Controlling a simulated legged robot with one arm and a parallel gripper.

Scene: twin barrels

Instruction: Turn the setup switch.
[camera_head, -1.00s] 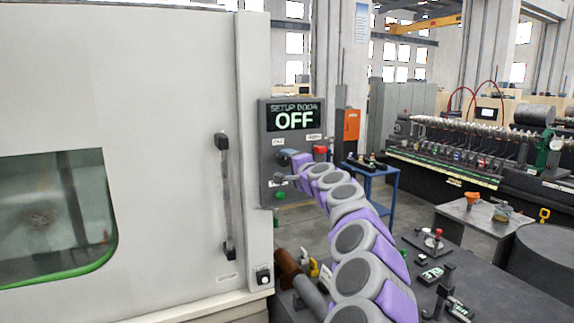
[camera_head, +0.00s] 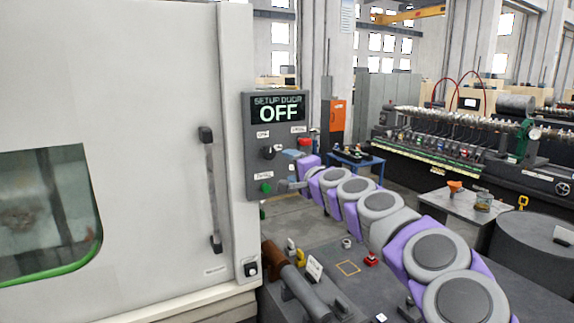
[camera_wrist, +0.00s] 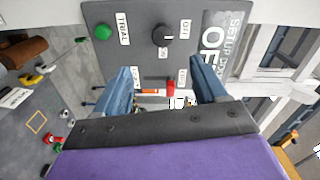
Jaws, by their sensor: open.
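The setup switch is a black round knob (camera_head: 268,152) on a grey control panel (camera_head: 252,140). The display (camera_head: 278,109) reads "SETUP DOOR OFF". In the wrist view the knob (camera_wrist: 161,35) shows whole, with labels beside it that seem to read OFF and ON; its small pale mark seems to face the OFF label. My gripper (camera_head: 286,170) is open and empty, just right of and slightly below the knob in the head view. In the wrist view its two blue fingers (camera_wrist: 160,72) are spread apart, with the knob beyond their tips, not between them.
A red button (camera_head: 304,142) and a green button (camera_head: 265,188) share the panel. The machine door handle (camera_head: 211,190) stands to the left. Below is a dark table (camera_head: 340,292) with a brown cylinder and small items. A blue stand (camera_head: 362,165) is behind.

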